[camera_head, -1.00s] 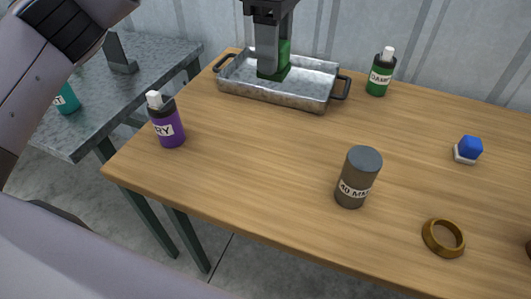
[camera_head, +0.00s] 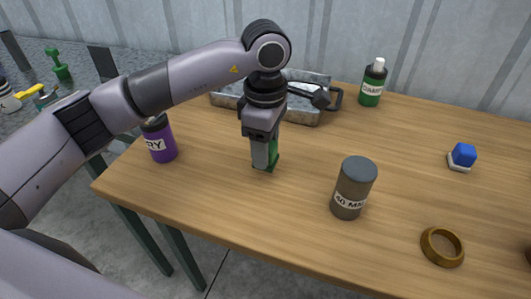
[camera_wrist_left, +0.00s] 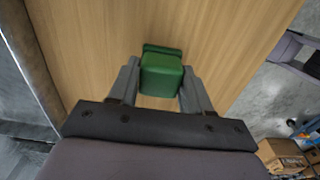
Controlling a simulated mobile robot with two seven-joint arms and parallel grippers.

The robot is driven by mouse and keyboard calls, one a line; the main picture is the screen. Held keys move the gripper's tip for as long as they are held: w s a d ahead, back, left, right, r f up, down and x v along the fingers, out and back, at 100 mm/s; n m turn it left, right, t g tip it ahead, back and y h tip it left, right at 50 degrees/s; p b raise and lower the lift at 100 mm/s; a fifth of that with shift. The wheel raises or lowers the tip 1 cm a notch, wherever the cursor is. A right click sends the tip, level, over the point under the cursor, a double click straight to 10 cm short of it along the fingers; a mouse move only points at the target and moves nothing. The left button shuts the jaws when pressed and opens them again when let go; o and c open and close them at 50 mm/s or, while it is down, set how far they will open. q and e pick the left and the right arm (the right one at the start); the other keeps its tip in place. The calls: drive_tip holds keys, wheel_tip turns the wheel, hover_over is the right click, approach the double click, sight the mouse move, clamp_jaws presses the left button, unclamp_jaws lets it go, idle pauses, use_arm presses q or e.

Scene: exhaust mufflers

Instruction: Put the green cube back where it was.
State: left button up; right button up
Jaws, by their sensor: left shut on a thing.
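My left gripper (camera_head: 264,163) is shut on the green cube (camera_head: 273,153), over the bare wood in front of the metal tray. The fingers point down and hide much of the cube. In the left wrist view the cube (camera_wrist_left: 161,75) sits between the two fingertips, with a darker green edge beyond it. I cannot tell whether that edge is part of the cube or a separate piece under it. The cube is at or just above the tabletop; I cannot tell if it touches. My right gripper is not in view.
The metal tray (camera_head: 305,114) is behind my left arm. A purple bottle (camera_head: 161,143) stands left, a grey cylinder (camera_head: 353,188) right, and a green bottle (camera_head: 371,88) at the back.

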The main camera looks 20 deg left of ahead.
use_arm(q)
wheel_tip(320, 180, down, 2)
drive_tip(key=shift+f, duration=0.2)
drive_tip(key=shift+f, duration=0.2)
drive_tip(key=o, duration=1)
drive_tip(key=shift+r, duration=0.1)
